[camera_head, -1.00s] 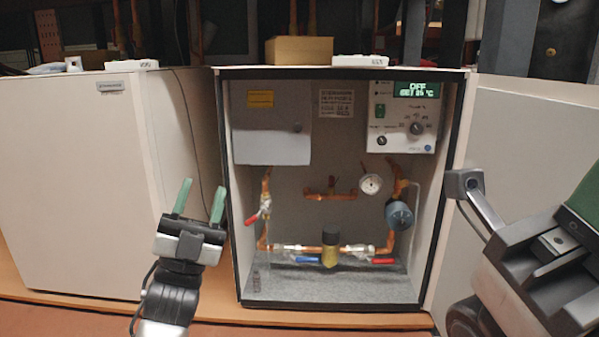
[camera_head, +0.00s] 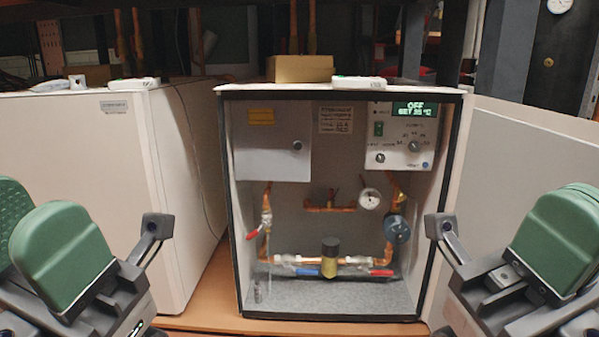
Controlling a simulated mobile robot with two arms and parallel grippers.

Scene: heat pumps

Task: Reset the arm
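My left gripper (camera_head: 38,222) is at the lower left edge, close to the camera. Two green finger pads show with a gap between them, and nothing is seen held. My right gripper (camera_head: 562,235) is at the lower right, in front of the open door. Its green pad faces the camera, and the gap between its fingers is hidden. Both grippers are apart from the heat pump cabinet (camera_head: 340,90), which stands open in the middle. The wrists and forearms are mostly out of view.
The cabinet holds copper pipes, a gauge (camera_head: 369,199), valves and a control panel (camera_head: 401,135) reading OFF. Its open door (camera_head: 530,150) stands at the right. A closed white cabinet (camera_head: 80,150) is at the left. A cardboard box (camera_head: 299,69) sits on top. Space before the open cabinet is clear.

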